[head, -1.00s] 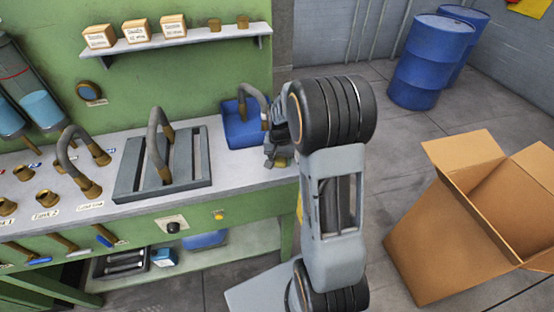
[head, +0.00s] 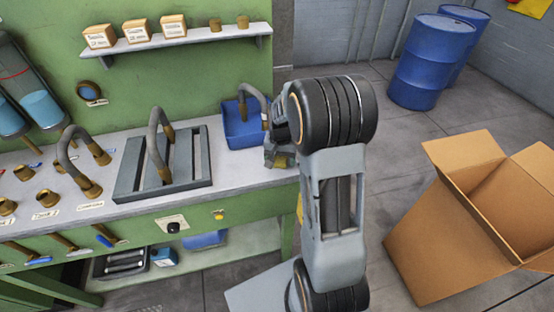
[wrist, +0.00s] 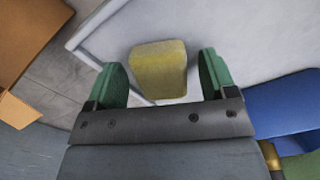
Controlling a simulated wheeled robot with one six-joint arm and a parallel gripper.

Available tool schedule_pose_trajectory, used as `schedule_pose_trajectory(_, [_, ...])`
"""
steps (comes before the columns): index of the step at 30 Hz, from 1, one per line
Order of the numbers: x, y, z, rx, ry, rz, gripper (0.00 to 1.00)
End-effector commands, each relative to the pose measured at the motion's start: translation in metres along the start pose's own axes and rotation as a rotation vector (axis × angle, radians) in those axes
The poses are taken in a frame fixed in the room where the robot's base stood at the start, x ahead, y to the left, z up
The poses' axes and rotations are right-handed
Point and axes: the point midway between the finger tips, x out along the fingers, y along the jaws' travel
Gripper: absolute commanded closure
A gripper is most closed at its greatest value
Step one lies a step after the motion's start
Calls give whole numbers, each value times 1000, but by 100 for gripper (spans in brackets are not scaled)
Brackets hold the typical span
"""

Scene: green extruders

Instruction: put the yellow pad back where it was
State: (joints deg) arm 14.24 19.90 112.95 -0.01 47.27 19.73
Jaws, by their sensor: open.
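The yellow pad (wrist: 160,70) is a small block on the pale counter top, near its edge, in the wrist view. My gripper (wrist: 165,80) is open, with one green finger on each side of the pad. In the head view my gripper (head: 277,155) is at the right end of the counter, beside the blue basin, and is mostly hidden by my arm. The pad is not visible in the head view.
The blue basin (head: 243,133) with a curved pipe is just left of my gripper. A grey grated tray (head: 190,165) is farther left on the counter (head: 235,167). A shelf (head: 190,38) hangs above. An open cardboard box (head: 440,235) stands on the floor at right.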

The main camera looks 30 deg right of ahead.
Motion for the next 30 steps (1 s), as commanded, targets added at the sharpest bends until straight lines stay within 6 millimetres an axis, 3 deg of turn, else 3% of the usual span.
schedule_pose_trajectory(15, [-92, 0, 0, 0, 6, -2, 22])
schedule_pose_trajectory(22, [-115, -1, 2, -7, 8, -3, 22])
schedule_pose_trajectory(26, [-131, -3, 24, -74, 47, -17, 22])
schedule_pose_trajectory(30, [-146, -4, 72, -221, 132, -46, 22])
